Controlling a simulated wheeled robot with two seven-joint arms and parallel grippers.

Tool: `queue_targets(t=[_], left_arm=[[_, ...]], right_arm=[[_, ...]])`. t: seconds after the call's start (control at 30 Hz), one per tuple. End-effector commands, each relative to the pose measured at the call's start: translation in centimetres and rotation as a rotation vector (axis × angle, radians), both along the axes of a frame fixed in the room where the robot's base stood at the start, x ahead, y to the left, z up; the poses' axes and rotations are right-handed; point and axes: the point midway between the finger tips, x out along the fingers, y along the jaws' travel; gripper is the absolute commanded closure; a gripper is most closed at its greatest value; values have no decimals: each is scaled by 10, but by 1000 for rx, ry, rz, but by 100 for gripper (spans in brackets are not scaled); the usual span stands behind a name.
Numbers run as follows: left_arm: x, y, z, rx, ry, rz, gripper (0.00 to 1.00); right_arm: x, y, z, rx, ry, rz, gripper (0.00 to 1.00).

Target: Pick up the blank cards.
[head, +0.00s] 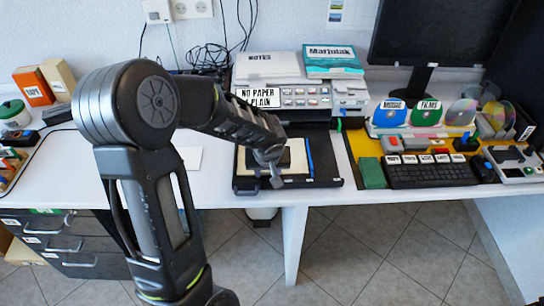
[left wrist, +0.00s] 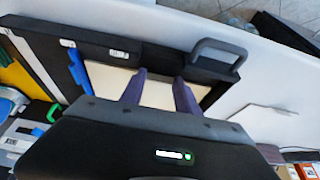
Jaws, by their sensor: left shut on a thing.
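The blank cards (head: 299,152) are a cream, unmarked stack in a flat black tray (head: 327,182) on the desk before the printer. They also show in the left wrist view (left wrist: 105,78), beyond and between my fingers. My left gripper (head: 268,181) reaches down over the cards from the left; its two fingers (left wrist: 160,88) show apart with cream between them, shut on the blank cards. The exact contact at the fingertips is hard to see. My gripper and wrist hide part of the stack. My right gripper is not in view.
The printer (head: 305,98) stands behind the tray. A keyboard (head: 430,172) and green block (head: 371,173) are to the right. A white sheet (head: 187,159) lies left; the desk around it is mostly clear.

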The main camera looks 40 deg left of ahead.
Motion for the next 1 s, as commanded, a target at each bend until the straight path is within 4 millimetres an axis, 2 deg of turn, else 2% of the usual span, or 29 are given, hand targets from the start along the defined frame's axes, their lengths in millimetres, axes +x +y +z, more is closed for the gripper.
queue_targets(t=[0.03, 0.2, 0.57, 0.77, 1.0], left_arm=[[0, 0, 0, 0, 0, 0, 86], [0, 0, 0, 0, 0, 0, 100], [0, 0, 5, 1, -2, 1, 100], [1, 0, 32, 1, -5, 0, 100], [1, 0, 78, 1, -5, 0, 100]], right_arm=[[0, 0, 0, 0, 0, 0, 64], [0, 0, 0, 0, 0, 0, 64], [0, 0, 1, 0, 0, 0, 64], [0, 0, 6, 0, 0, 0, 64], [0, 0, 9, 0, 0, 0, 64]])
